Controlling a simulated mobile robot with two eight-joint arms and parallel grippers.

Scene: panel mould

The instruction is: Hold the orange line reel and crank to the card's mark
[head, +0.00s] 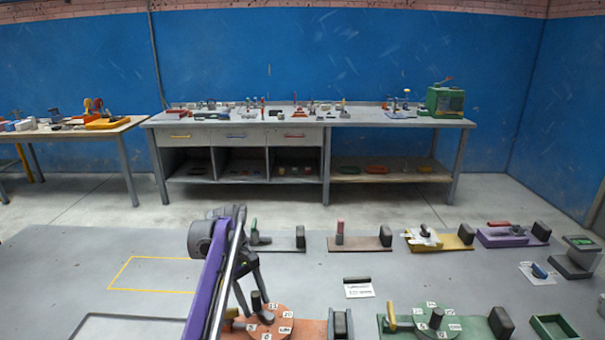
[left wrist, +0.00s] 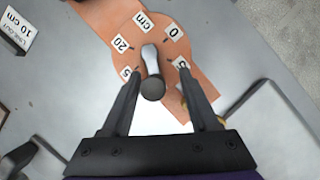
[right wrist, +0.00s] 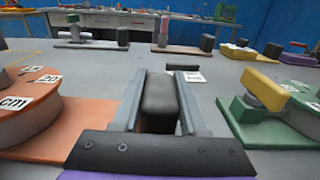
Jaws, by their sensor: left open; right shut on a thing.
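The orange line reel (head: 283,318) has a round dial with number labels, on an orange base at the table's front. Its crank has a grey arm and a dark knob (left wrist: 152,89). My left gripper (head: 257,307) is open over the dial; in the left wrist view its fingers (left wrist: 157,80) stand either side of the knob, with a gap on both sides. My right gripper (right wrist: 165,85) is shut on the dark upright block (right wrist: 159,100) at the orange reel's right end. A white card (head: 359,290) stands behind; the left wrist view shows "10 cm" on it (left wrist: 17,36).
A green reel (head: 465,327) sits close to the right, then a green tray (head: 555,328). A yellow outline (head: 150,275) marks bare table at left.

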